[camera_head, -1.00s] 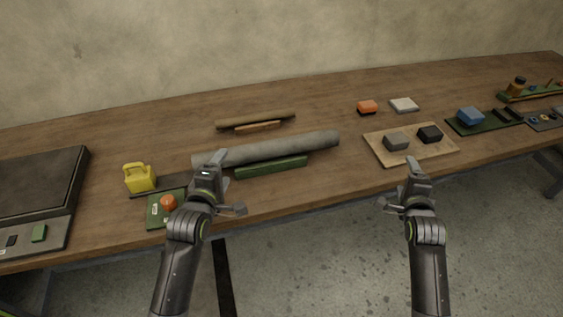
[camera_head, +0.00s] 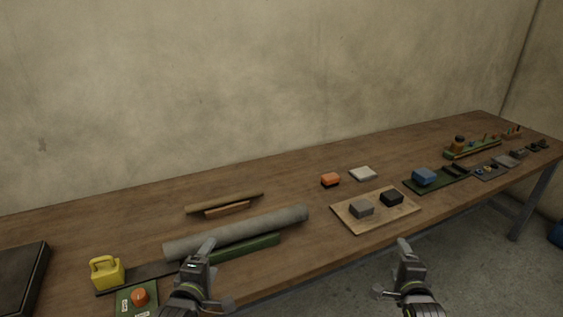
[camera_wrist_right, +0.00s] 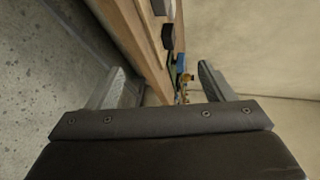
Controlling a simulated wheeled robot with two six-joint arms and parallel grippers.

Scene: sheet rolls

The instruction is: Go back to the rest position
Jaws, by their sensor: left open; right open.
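My left gripper (camera_head: 207,275) is open and empty at the front of the table, in front of the large grey roll. My right gripper (camera_head: 393,272) is open and empty, off the table's front edge, below the light wooden board. In the right wrist view its two fingers (camera_wrist_right: 163,88) stand wide apart with nothing between them. The large grey roll (camera_head: 240,231) lies on the table beside a green block (camera_head: 250,246). A thinner brown roll (camera_head: 225,202) lies behind it, with a short orange-brown piece (camera_head: 228,210) in front.
A wooden table (camera_head: 310,255) runs along the wall. A yellow jug-like block (camera_head: 106,272) and a green plate with an orange knob (camera_head: 138,297) are at left.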

